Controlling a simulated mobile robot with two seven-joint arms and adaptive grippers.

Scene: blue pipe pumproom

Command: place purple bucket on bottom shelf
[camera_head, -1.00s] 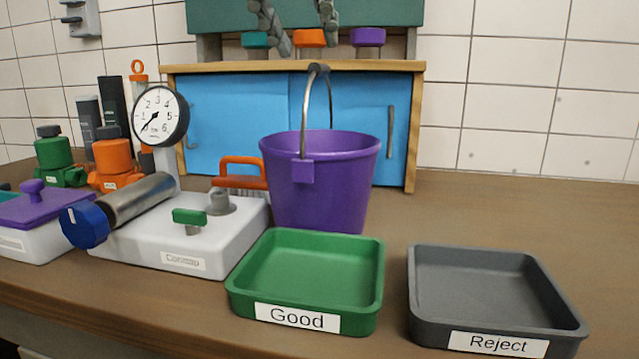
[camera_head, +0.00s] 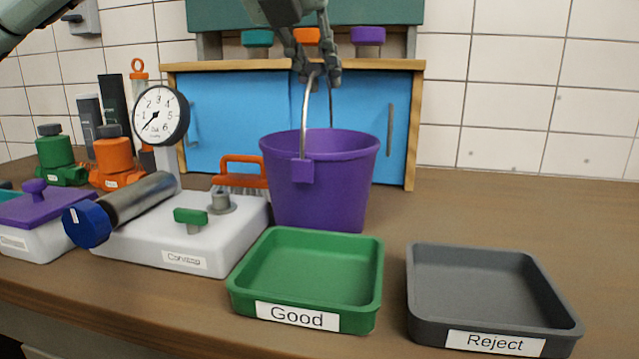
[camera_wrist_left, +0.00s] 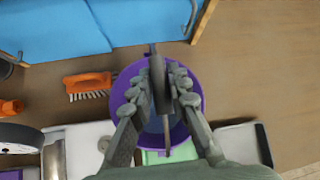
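The purple bucket (camera_head: 322,185) stands upright on the brown counter, behind the green tray, with its metal handle (camera_head: 305,110) raised. It also shows from above in the left wrist view (camera_wrist_left: 125,88). My left gripper (camera_head: 318,74) points down over the bucket, its fingers on either side of the handle's top. In the left wrist view the fingers (camera_wrist_left: 168,72) are apart with the handle between them. Behind stands a wood-framed cabinet (camera_head: 418,125) with shut blue doors; no shelf inside shows. My right gripper is not in view.
A green "Good" tray (camera_head: 310,265) and grey "Reject" tray (camera_head: 480,285) stand in front. A white unit with a gauge (camera_head: 160,115) is at left. An orange brush (camera_head: 243,165) lies behind it. Orange and green bottles stand farther left. The counter at right is clear.

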